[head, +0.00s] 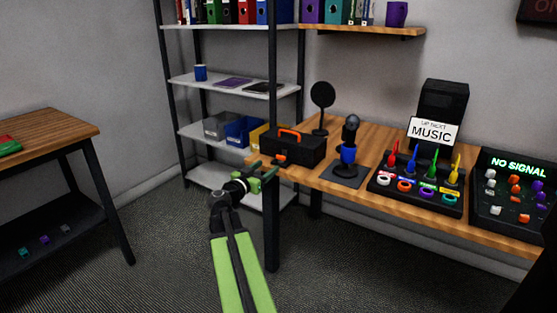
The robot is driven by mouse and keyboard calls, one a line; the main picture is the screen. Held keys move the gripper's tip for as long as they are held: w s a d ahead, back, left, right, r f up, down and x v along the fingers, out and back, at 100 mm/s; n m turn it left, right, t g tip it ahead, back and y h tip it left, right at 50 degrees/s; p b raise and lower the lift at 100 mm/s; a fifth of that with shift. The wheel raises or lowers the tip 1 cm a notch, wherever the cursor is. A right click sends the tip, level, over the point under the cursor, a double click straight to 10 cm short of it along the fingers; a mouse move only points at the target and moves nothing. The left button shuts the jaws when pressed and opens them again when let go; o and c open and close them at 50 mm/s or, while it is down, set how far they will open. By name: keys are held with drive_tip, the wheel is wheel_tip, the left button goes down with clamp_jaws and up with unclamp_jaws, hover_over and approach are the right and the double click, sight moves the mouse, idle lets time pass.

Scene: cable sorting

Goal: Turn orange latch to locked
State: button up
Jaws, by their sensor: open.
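A black case (299,150) with an orange handle stands at the left end of the wooden desk. A small orange latch (279,158) shows on its front face, low and to the left. The latch is too small to tell which way it is turned. My gripper (268,170) is open and empty, just in front of the desk's left corner and a little below and left of the latch. In this view I cannot tell whether a fingertip touches the case or the latch.
A microphone on a stand (348,155) is right of the case, with a round black filter (322,96) behind. A panel of coloured plugs (418,190) and a button console (515,195) stand farther right. A grey shelf unit (222,82) is behind left.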

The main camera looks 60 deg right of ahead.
sight(280, 157)
drive_tip(key=d, duration=0.8)
drive_tip(key=shift+d, duration=0.2)
drive_tip(key=c, duration=1.2)
drive_tip(key=shift+d, duration=0.1)
clamp_jaws()
